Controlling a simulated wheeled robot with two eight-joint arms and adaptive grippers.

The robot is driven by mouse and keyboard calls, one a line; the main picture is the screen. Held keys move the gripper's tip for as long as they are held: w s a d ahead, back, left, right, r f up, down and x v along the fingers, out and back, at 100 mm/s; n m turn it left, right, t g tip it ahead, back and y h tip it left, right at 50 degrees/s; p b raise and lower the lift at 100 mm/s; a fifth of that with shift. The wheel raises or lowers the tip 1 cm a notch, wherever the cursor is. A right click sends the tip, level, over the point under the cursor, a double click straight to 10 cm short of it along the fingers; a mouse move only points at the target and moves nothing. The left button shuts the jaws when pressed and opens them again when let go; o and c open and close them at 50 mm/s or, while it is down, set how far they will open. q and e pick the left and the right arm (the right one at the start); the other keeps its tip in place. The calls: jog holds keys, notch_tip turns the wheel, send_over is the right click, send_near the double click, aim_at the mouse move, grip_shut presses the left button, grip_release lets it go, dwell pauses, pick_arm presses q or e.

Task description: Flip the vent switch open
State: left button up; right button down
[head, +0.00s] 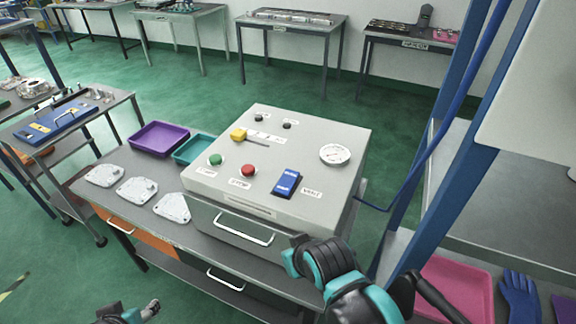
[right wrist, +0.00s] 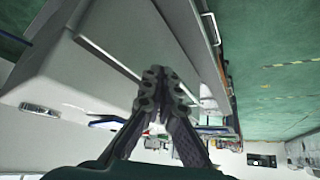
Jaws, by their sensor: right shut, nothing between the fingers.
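The blue rocker switch (head: 286,183) sits in a dark frame on the top panel of the grey control box (head: 325,205), near its front right. A small white label is beside it, too small to read surely. My right gripper (head: 298,246) is in front of the box's front edge, below the switch and apart from it. In the right wrist view its fingers (right wrist: 160,80) are shut together and empty, with the box's pale side beyond. My left gripper (head: 147,311) shows only partly at the bottom edge, and its fingers are unclear.
The panel also carries a green button (head: 215,159), a red button (head: 248,171), a yellow knob (head: 238,135) and a round gauge (head: 335,154). Castings (head: 137,190) and purple (head: 159,138) and teal (head: 193,149) trays lie left. A blue post (head: 425,160) stands right.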

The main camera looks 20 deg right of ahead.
jog(key=w+d+r+n+g+p, duration=0.1)
jog(key=w+r+p, duration=0.15)
jog(key=r, duration=0.25)
jog(key=w+r+n+p, duration=0.1)
jog(key=w+r+p, duration=0.1)
jog(key=r+p, duration=0.2)
notch_tip(320, 180, up, 12)
jog(key=n+g+h+p, duration=0.1)
jog(key=n+g+p, duration=0.45)
jog(key=p, duration=0.85)
send_over(290, 174)
jog(key=s+a, duration=0.2)
jog(key=shift+w+d+f+n+t, duration=0.15)
jog(key=shift+f+n+t, duration=0.1)
jog(key=shift+n, duration=0.2)
jog(key=f, duration=0.4)
jog(key=w+d+f, duration=0.1)
jog(key=f, duration=0.8)
jog(key=shift+w+d+f+b, duration=0.15)
jog(key=shift+d+f+b, duration=0.15)
jog(key=shift+f, duration=0.1)
